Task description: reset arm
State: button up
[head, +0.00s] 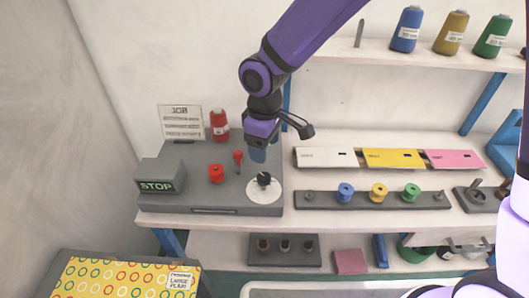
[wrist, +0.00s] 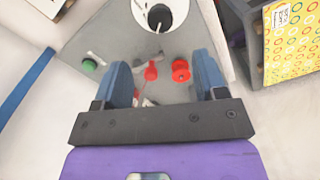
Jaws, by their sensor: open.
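My gripper (head: 258,154) hangs above the back right part of a grey machine box (head: 205,160) in the head view. In the wrist view my gripper (wrist: 167,75) shows two blue fingers spread apart with nothing between them. Beyond the fingers, the wrist view shows the box top with a red lever (wrist: 151,71), a red spool (wrist: 181,70) and a dark knob on a white dial (wrist: 160,16). The gripper appears apart from all of these.
A STOP display (head: 157,187) stands at the box's left. A rack with blue (head: 345,192), yellow and green spools sits to the right, with white, yellow and pink cards behind it. A shelf (head: 400,57) with large thread cones is above. A patterned box (head: 125,277) is at front left.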

jog(key=shift+r, duration=0.15)
dwell(0.3)
jog(key=s+d+r+m+t, duration=0.3)
jog(key=d+r+m, duration=0.3)
jog(key=d+r, duration=1.15)
jog(key=s+d+r+m+t, duration=0.1)
jog(key=s+d+r+m, duration=0.1)
jog(key=s+d, duration=0.5)
jog(key=s+d+r+m+t, duration=0.1)
jog(key=s+d+r+m, duration=0.2)
jog(key=s+d+m, duration=0.2)
jog(key=shift+s+d+r, duration=0.35)
jog(key=shift+s+d, duration=0.75)
jog(key=shift+s, duration=0.05)
